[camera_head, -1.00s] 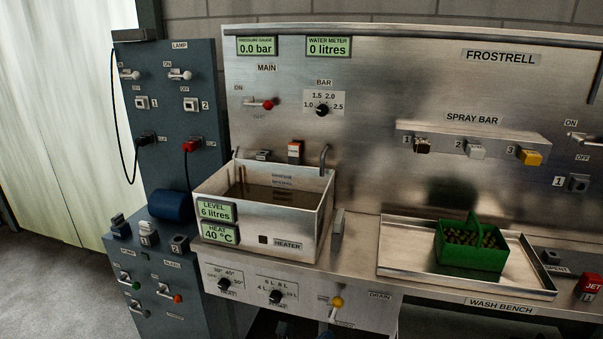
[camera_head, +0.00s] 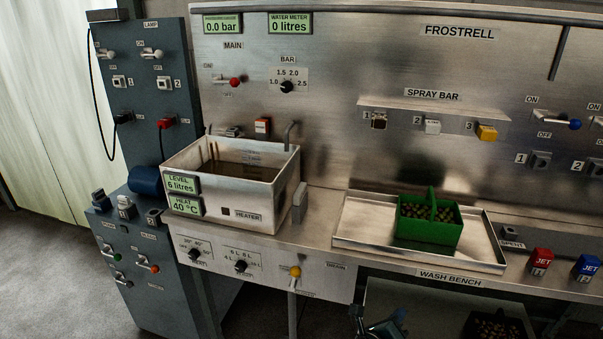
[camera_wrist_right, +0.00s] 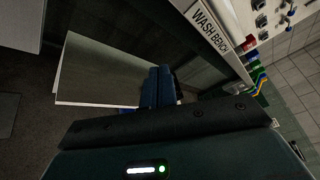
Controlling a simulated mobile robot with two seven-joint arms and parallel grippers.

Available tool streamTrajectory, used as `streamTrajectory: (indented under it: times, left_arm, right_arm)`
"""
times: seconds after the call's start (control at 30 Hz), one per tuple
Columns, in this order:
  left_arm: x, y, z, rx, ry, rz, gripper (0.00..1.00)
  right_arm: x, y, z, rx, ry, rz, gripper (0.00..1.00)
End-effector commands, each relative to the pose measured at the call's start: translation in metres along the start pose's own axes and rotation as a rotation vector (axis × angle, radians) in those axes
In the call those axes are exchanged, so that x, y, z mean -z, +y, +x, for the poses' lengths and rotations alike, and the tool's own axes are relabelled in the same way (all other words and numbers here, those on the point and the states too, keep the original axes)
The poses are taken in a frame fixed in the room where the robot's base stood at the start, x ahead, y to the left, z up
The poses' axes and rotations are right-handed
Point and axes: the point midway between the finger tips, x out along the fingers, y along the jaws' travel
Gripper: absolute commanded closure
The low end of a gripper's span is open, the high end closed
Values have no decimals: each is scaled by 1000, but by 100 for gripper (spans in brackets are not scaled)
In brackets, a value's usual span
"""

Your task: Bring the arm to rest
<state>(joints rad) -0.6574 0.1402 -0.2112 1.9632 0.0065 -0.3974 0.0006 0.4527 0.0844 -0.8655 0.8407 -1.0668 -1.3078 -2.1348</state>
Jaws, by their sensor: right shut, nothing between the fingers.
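My right gripper (camera_head: 380,322) shows at the bottom edge of the head view, low in front of the wash bench (camera_head: 330,222). In the right wrist view its dark blue fingers (camera_wrist_right: 160,85) are together with nothing between them. It is apart from the bench and touches nothing that I can see. Most of the right arm is out of the head view. My left gripper is in neither view.
A green basket (camera_head: 428,232) of small round items stands in the bench tray (camera_head: 360,240). A heater tank (camera_head: 262,213) stands to its left. Below the bench, a dark container (camera_head: 470,325) holds more items. Switches and knobs line the panels.

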Motion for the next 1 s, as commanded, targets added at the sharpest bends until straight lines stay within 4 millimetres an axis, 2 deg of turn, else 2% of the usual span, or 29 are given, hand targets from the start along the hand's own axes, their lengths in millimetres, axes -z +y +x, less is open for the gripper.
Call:
streamTrajectory:
  times: [0.03,0.2,0.4,0.53,0.57,0.6,0.77,0.87,0.97,1.0]
  left_arm:
    - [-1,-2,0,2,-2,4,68]
    - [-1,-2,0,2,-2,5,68]
    - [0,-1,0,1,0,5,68]
    - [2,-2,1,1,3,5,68]
    - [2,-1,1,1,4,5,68]
    - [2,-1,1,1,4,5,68]
    - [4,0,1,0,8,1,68]
    - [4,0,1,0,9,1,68]
    - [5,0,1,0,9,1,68]
    - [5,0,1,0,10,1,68]
  right_arm:
    - [23,-23,29,57,8,-39,100]
    - [82,-98,99,212,27,-147,100]
    - [127,-178,150,349,45,-242,100]
    - [150,-227,173,426,55,-295,100]
    - [156,-226,173,413,57,-279,100]
    - [167,-201,162,331,65,-172,100]
    - [208,-144,129,100,140,236,100]
    - [231,-106,96,-47,233,550,100]
    - [250,-70,52,-185,378,927,100]
    - [256,-58,31,-234,454,1095,100]
